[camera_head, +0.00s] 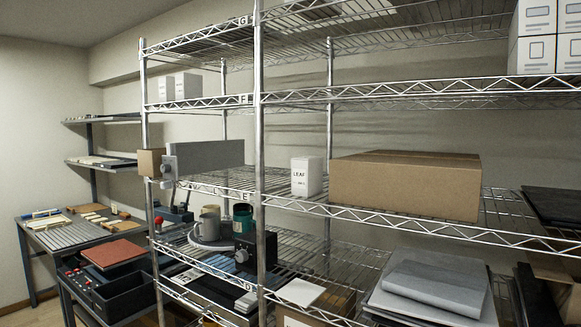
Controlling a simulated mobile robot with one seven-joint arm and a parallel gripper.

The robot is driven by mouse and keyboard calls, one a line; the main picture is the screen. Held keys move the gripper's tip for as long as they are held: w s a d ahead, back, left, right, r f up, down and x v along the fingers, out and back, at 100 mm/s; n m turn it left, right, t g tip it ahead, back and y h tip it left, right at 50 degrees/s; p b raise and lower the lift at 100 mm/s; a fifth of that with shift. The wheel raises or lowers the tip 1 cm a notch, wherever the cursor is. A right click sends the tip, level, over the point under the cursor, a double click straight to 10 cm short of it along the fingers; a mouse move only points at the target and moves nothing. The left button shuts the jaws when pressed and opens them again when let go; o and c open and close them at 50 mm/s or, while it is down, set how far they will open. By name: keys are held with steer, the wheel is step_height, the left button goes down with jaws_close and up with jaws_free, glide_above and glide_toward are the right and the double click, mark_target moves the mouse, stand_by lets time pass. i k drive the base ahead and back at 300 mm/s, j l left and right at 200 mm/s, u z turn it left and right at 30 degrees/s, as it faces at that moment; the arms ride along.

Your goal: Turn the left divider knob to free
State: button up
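A grey upright panel (208,155) stands at the left end of the middle shelf. A small round grey knob (166,168) is on its front end, near the left shelf post. A black block (256,252) with a round knob (241,256) on its front face stands on the lower shelf, behind the middle post. Which of these is the left divider knob, and how either knob is set, I cannot tell at this size. My gripper is not in view, and nothing is seen touching either knob.
Mugs (209,223) stand on the lower shelf beside the black block. A brown block (151,162) sits left of the grey panel. A white LEAF box (306,176) and a cardboard box (404,185) stand farther right. Wire shelf posts (259,150) partly block the front.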

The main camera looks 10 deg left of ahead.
mark_target(166, 168)
steer(key=u, duration=1.45)
steer(key=i+j+z, duration=0.1)
steer(key=i+j, duration=0.15)
steer(key=i+j+z, duration=0.1)
steer(key=j, duration=0.25)
steer(key=i+j+z, duration=0.1)
steer(key=i+j, duration=0.2)
steer(key=i+j+z, duration=0.1)
steer(key=j, duration=0.3)
steer(key=i+j+z, duration=0.25)
steer(key=i+j, duration=0.15)
steer(key=j, duration=0.35)
steer(key=i+j+z, duration=0.1)
steer(key=j, duration=0.3)
steer(key=i+j+z, duration=0.1)
steer(key=j, duration=0.3)
steer(key=i+j+z, duration=0.3)
steer(key=j, duration=0.3)
steer(key=l+u, duration=0.1)
steer(key=l, duration=0.25)
